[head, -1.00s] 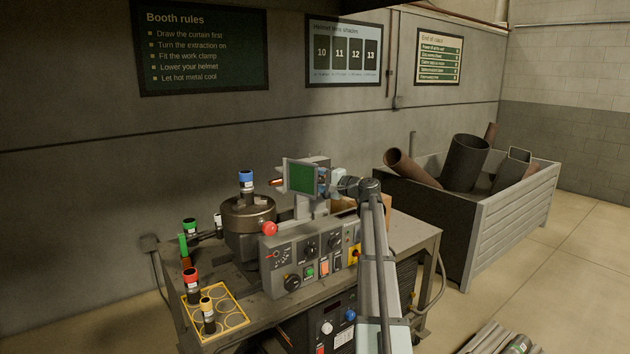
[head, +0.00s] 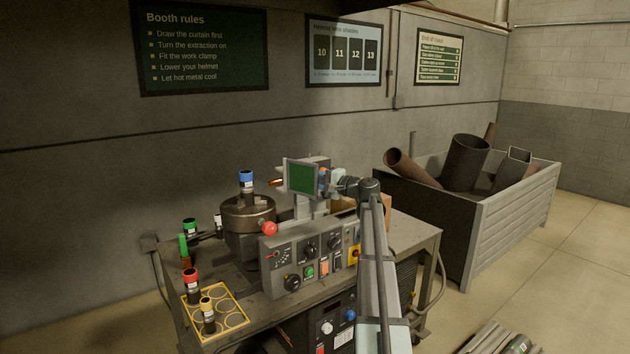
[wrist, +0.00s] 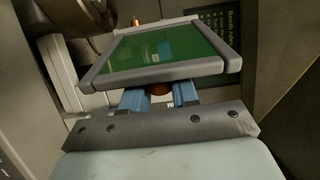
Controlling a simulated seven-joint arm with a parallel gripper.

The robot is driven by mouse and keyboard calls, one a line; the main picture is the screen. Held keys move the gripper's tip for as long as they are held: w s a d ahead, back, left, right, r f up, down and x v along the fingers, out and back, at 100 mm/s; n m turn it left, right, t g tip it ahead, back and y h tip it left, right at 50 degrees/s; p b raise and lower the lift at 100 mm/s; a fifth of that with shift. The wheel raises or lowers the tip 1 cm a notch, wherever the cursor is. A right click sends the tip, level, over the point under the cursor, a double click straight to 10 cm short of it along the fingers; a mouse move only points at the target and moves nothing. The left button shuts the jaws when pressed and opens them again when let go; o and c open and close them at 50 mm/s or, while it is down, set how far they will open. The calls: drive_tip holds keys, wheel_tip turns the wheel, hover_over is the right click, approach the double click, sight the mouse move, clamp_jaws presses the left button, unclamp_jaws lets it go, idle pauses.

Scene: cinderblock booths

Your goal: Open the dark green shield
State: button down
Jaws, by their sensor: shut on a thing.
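The dark green shield (head: 301,178) is a flat green pane in a grey frame, standing above the machine on the bench. It also shows in the wrist view (wrist: 165,48), tilted, with its near frame edge just beyond my fingers. My gripper (head: 325,182) is at the shield's right side in the head view. In the wrist view, the blue fingers of my gripper (wrist: 160,96) are shut on a small brown-orange knob (wrist: 160,88) by the shield's near edge. The frame hides part of the knob.
The grey control panel (head: 312,258) with a red ball knob (head: 269,228) lies below the shield. A round turntable (head: 249,212) carries a blue-topped cylinder (head: 246,182) at left. A yellow-edged rack (head: 232,327) holds capped cylinders. A scrap bin (head: 510,220) stands at right.

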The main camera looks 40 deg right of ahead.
drive_tip(key=shift+s+a+m+h, duration=0.45)
drive_tip(key=shift+a+m+h, duration=0.2)
drive_tip(key=shift+h, duration=0.25)
drive_tip(key=shift+s+a, duration=0.15)
drive_tip(key=shift+a, duration=0.3)
drive_tip(key=c, duration=0.9)
unclamp_jaws()
drive_tip(key=v, duration=1.4)
drive_tip(key=shift+f, duration=0.25)
